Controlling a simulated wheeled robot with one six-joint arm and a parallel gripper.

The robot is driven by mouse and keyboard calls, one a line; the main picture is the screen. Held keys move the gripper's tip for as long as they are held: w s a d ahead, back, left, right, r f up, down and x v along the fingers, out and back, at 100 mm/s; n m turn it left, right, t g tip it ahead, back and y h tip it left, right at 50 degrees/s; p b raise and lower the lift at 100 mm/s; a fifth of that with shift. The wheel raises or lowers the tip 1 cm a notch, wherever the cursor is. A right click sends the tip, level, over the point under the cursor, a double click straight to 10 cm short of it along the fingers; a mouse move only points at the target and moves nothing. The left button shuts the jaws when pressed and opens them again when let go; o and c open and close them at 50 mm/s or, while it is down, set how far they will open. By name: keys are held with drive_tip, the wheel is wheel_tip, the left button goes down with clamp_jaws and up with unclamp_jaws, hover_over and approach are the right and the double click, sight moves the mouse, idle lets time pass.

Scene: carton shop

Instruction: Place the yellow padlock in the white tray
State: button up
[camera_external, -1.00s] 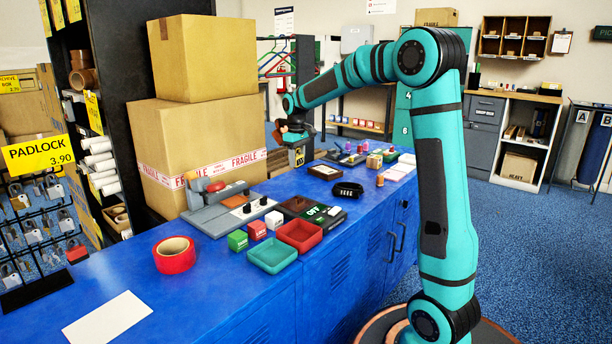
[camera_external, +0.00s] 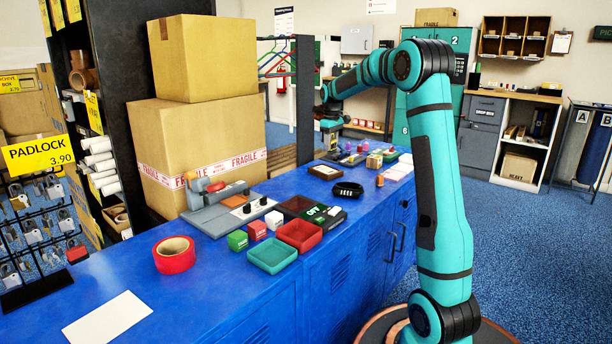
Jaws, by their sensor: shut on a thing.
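My gripper (camera_external: 331,125) is over the far end of the blue counter (camera_external: 215,290). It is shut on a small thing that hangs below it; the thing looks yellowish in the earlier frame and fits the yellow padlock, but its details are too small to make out. White flat shapes (camera_external: 399,171) lie at the counter's right edge; one may be the white tray, but I cannot tell for sure. The held thing is up and to the left of these shapes in the picture.
Nearer on the counter are a red tape roll (camera_external: 174,255), a teal tray (camera_external: 272,255), a red tray (camera_external: 299,236) and a grey tool (camera_external: 226,210). A black strap (camera_external: 348,189) and several small items lie farther back. Stacked cartons (camera_external: 203,140) stand at the left.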

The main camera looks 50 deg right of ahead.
drive_tip(key=s+d, duration=0.7)
drive_tip(key=d, duration=0.5)
drive_tip(key=s+d, duration=0.8)
drive_tip(key=d, duration=0.5)
drive_tip(key=s+d, duration=0.7)
drive_tip(key=d, duration=0.5)
drive_tip(key=shift+m, duration=0.3)
drive_tip(key=shift+f, duration=5)
drive_tip(key=shift+f, duration=0.1)
drive_tip(key=o, duration=0.9)
wheel_tip(320, 180, up, 12)
